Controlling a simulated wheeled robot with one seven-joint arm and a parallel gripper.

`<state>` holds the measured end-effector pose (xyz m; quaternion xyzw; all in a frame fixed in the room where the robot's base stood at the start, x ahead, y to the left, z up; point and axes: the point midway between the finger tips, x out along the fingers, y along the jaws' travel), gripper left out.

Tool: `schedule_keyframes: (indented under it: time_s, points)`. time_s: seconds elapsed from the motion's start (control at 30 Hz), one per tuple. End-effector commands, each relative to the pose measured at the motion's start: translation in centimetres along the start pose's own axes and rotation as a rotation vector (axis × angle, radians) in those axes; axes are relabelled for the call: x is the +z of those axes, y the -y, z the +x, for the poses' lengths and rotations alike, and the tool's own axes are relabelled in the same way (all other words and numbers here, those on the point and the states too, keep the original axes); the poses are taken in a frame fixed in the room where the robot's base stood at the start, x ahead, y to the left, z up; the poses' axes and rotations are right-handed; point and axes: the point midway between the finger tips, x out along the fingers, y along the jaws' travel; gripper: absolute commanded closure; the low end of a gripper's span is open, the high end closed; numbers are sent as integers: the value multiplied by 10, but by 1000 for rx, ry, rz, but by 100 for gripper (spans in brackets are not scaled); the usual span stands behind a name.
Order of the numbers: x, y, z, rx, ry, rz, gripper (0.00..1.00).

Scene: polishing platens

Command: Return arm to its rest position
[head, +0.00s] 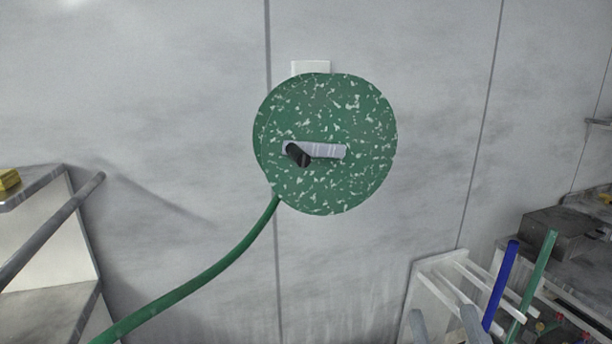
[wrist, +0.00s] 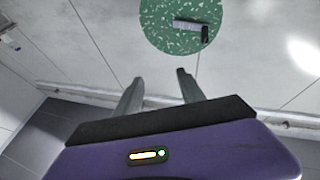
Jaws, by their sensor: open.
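My gripper (wrist: 160,76) shows in the wrist view with its two grey fingers spread apart and nothing between them. It is not visible in the head view. Beyond the fingertips is a round green disc with pale specks (wrist: 160,38), which also shows on the grey wall in the head view (head: 335,100). The disc carries a pale grey bar (head: 328,151) with a dark cylindrical knob (head: 298,154) at its left end. In the wrist view the fingers appear apart from the disc, with wall visible between.
A green hose (head: 205,280) runs from the disc's lower left edge. A metal shelf (head: 40,200) with a grey rod (head: 60,225) stands at left. At lower right are a white rack (head: 440,283), a blue rod (head: 501,285) and a green rod (head: 538,275).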

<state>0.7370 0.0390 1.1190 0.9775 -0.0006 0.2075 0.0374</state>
Motion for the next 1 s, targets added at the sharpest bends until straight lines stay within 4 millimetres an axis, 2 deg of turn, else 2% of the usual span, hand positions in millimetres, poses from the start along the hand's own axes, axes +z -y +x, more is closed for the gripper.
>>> schedule_keyframes:
  time_s: [0.03,0.1,0.3,0.7,0.83,1.0]
  points:
    - [12,-2,-19,13,34,31,53]
    - [25,-6,-42,31,66,67,53]
    - [53,-16,-113,67,174,134,53]
    - [87,-28,-266,47,499,106,53]
    - [92,-30,-306,22,609,83,53]
    - [94,-30,-333,-2,682,73,53]
